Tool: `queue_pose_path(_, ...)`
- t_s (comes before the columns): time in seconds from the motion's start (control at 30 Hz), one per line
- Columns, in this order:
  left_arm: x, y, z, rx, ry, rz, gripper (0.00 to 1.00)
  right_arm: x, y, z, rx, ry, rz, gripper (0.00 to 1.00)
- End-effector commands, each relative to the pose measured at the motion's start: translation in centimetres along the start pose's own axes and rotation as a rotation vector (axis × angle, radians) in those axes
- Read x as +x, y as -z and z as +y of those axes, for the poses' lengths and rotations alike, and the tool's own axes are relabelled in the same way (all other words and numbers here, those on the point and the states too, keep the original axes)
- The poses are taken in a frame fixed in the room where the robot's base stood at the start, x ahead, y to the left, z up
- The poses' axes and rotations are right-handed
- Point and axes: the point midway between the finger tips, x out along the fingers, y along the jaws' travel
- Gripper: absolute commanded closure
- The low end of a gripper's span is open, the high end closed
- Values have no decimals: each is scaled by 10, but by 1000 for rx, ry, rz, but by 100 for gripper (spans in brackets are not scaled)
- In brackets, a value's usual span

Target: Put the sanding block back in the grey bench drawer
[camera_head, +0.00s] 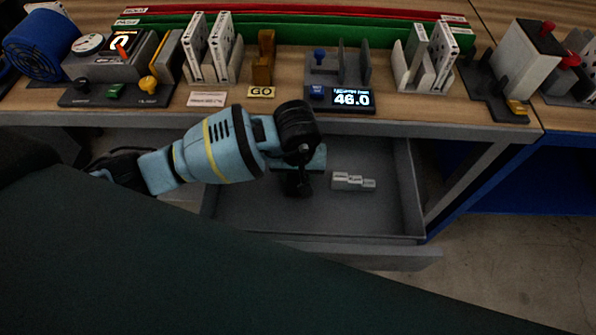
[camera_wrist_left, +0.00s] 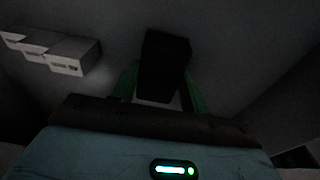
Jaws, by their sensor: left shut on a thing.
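The grey bench drawer (camera_head: 250,222) is pulled open below the bench top in the head view. My left gripper (camera_head: 298,186) reaches down into it, left of the drawer's middle. In the left wrist view its green fingers (camera_wrist_left: 160,88) are shut on a dark block, which I take to be the sanding block (camera_wrist_left: 165,55). The block is against the dark drawer floor in that view; I cannot tell whether it touches it. In the head view the gripper mostly hides the block. My right gripper is in neither view.
A light grey stepped piece (camera_head: 353,181) lies in the drawer right of my gripper; it also shows in the left wrist view (camera_wrist_left: 50,50). The bench top (camera_head: 290,118) above holds racks of boxed filters, a display reading 46.0 (camera_head: 352,99) and a GO block (camera_head: 262,92).

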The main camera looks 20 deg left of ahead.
Motion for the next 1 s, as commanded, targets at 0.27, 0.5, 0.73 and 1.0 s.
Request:
queue_pose_path(0.27,1,0,0,0,-1,1,80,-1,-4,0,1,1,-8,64)
queue_pose_path(0.5,2,0,0,0,-2,1,33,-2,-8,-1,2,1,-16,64)
queue_pose_path(0.73,2,0,0,0,-1,1,33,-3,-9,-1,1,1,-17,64)
queue_pose_path(1.0,-22,2,1,2,-4,5,33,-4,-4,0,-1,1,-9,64)
